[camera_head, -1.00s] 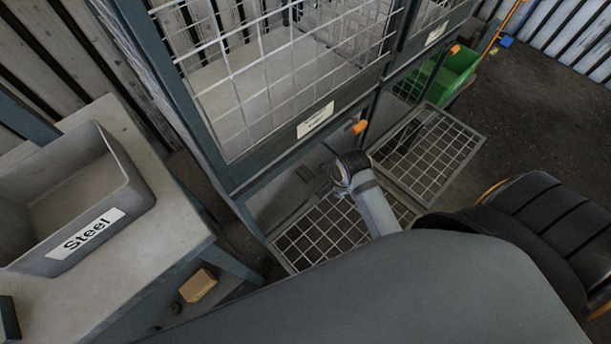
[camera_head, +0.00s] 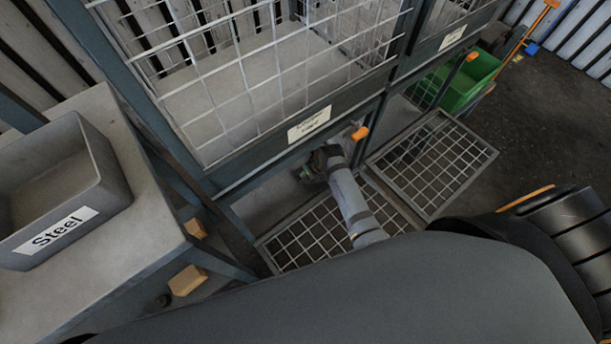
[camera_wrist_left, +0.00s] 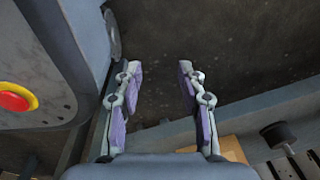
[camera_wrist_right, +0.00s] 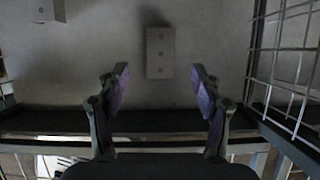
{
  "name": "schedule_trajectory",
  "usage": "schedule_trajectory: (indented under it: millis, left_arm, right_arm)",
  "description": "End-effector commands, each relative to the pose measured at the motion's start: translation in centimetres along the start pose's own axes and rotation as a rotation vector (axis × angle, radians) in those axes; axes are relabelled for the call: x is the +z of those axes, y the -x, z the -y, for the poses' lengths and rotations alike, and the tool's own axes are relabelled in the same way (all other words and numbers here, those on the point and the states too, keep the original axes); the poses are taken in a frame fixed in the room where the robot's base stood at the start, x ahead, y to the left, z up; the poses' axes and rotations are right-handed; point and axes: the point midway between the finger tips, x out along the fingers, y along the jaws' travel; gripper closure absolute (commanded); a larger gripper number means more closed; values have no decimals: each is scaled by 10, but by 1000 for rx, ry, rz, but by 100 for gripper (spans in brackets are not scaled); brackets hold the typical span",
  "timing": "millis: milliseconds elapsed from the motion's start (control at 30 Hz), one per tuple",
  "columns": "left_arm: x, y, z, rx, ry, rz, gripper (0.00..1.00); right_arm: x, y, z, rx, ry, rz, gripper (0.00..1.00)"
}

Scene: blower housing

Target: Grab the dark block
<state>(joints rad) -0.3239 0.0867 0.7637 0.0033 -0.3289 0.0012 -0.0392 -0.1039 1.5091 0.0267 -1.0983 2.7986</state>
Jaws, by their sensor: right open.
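A grey block (camera_wrist_right: 160,52) with a few small holes in its face lies on the pale surface inside the wire cage, in the right wrist view. It looks only slightly darker than that surface. My right gripper (camera_wrist_right: 160,82) is open and empty, its two fingertips on either side of the block's near end and apart from it. In the head view my right gripper (camera_head: 306,173) reaches into the lower opening of the cage and hides the block there. My left gripper (camera_wrist_left: 158,75) is open and empty above the dark floor; it does not show in the head view.
A second grey block (camera_wrist_right: 40,10) shows at the upper left of the right wrist view. The cage's wire door (camera_head: 433,165) stands open and low. A grey bin labelled Steel (camera_head: 52,232) stands on the bench at left. A green bin (camera_head: 465,80) is at the back right.

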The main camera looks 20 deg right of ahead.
Motion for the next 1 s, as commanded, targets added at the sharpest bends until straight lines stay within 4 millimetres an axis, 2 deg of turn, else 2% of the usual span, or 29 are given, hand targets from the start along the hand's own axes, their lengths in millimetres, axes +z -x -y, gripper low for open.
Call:
schedule_trajectory:
  millis: [33, 267, 500, 800, 1000]
  left_arm:
    - [-3, -3, -1, 1, 1, -2, 60]
    - [-11, -4, -2, 2, 1, -5, 60]
    - [-41, -8, -3, 3, 2, -16, 60]
    - [-47, -4, -3, 3, 3, -16, 60]
    - [-47, -4, -3, 3, 2, -17, 60]
  right_arm:
    - [0, -8, 0, -1, 0, 1, 34]
    - [-1, -17, 0, -1, 1, 0, 34]
    - [-3, -58, 1, -1, 2, 0, 34]
    - [-2, -62, 1, -1, 2, 0, 34]
    - [-2, -62, 1, -1, 2, 0, 61]
